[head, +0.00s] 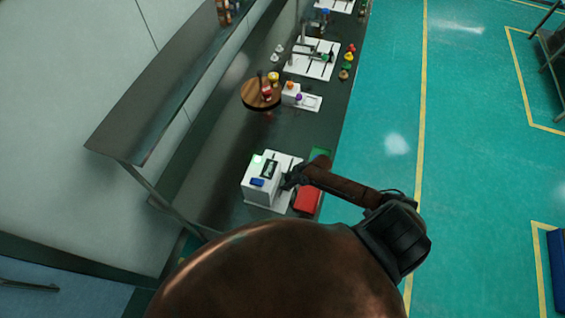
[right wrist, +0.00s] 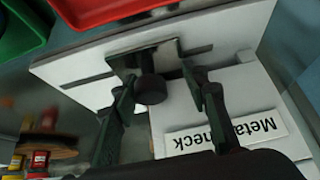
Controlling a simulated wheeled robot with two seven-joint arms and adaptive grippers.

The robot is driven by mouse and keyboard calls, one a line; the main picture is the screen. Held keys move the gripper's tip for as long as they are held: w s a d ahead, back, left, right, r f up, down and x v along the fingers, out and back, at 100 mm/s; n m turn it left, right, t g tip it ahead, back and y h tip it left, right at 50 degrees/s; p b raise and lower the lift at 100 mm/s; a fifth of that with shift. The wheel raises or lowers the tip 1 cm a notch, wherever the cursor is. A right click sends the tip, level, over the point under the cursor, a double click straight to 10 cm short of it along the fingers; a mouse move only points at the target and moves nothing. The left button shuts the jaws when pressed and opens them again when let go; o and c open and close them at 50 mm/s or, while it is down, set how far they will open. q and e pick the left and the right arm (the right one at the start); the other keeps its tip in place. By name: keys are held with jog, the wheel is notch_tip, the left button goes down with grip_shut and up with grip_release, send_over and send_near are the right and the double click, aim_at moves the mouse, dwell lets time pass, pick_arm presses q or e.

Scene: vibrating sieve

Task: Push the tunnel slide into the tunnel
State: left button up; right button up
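The metal checker is a white box (head: 259,186) on a white base at the near end of the counter. In the right wrist view its label (right wrist: 225,132) partly reads "Metal Check". The tunnel slide seems to be the grey metal plate (right wrist: 148,54) with a round dark knob (right wrist: 151,89), over a slot in the white base. My right gripper (head: 291,181) is at the box's right side. In the right wrist view its fingers (right wrist: 158,78) are apart on either side of the knob, with a visible gap on the right. The tunnel opening is hidden. My left gripper is out of view.
A red tray (head: 307,201) and a green tray (head: 320,154) lie right of the checker. Farther along the counter stand a round wooden board (head: 250,94) with bottles and other white stations. A shelf (head: 165,95) overhangs the left side.

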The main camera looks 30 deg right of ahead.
jog(key=shift+s+a+p, duration=0.95)
jog(key=shift+s+a, duration=0.05)
jog(key=shift+a, duration=0.25)
jog(key=o, duration=1.2)
jog(key=shift+d, duration=0.1)
jog(key=p+v, duration=0.2)
jog(key=v, duration=0.1)
jog(key=shift+r+p, duration=0.15)
jog(key=shift+p, duration=0.15)
jog(key=shift+v, duration=2.85)
